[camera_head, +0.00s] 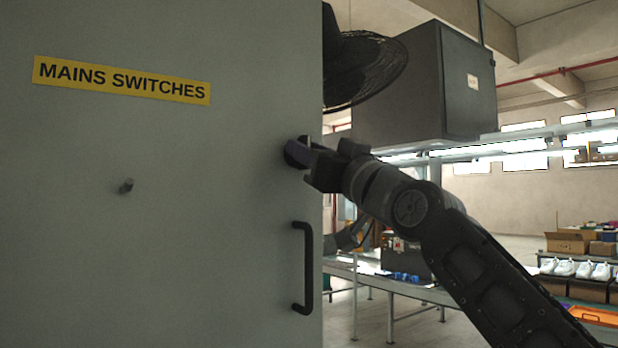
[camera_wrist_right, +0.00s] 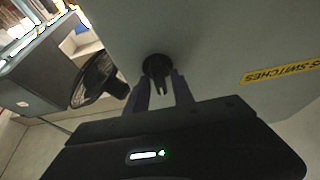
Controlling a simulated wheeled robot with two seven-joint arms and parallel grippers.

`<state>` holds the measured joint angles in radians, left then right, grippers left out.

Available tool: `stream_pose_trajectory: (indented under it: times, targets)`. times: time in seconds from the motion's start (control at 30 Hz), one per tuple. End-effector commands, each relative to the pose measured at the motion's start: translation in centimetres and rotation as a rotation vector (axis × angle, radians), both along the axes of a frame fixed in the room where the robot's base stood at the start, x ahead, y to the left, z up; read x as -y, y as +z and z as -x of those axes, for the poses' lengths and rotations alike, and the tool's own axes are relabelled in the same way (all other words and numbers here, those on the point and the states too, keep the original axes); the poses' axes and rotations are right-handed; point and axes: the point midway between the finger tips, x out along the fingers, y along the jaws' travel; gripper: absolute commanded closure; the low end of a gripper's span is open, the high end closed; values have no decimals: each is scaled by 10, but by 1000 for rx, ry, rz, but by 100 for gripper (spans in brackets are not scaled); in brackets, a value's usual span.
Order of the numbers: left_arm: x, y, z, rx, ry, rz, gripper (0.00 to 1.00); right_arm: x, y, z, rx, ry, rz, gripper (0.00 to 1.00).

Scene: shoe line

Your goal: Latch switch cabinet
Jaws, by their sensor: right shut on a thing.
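The grey switch cabinet (camera_head: 160,260) fills the left half of the head view, with its flat front facing me. It carries a yellow "MAINS SWITCHES" label (camera_head: 122,80), which also shows in the wrist view (camera_wrist_right: 282,73). A round dark latch (camera_wrist_right: 157,66) sits near the front's right edge. My right gripper (camera_head: 304,155) reaches it from the right and is shut on its handle, one finger on each side. The fingers hide part of the handle, so its angle is unclear. A black pull handle (camera_head: 304,268) is below. My left gripper is not in view.
A black fan (camera_head: 365,70) and a dark hanging box (camera_head: 425,85) are behind the cabinet's right edge. A conveyor (camera_head: 390,284) and shelved white shoes (camera_head: 580,268) stand farther back.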

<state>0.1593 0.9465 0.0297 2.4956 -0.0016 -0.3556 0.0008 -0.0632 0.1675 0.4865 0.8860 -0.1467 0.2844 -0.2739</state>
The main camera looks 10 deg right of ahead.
Motion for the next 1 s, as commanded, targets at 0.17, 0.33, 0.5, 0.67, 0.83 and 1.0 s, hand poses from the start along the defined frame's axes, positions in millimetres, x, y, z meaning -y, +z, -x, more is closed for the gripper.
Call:
stream_pose_trajectory:
  times: [0.17,0.33,0.5,0.67,0.83,1.0]
  targets:
    - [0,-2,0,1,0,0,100,0,-1,-1,6,0,28,100]
    - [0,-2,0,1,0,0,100,0,-1,-2,5,0,28,100]
    - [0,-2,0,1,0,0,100,0,-1,-2,5,1,28,64]
    - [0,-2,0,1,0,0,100,0,-1,-1,5,1,27,64]
    - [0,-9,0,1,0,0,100,3,-5,4,6,0,26,64]
    - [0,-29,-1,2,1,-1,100,11,-18,23,6,-3,27,64]
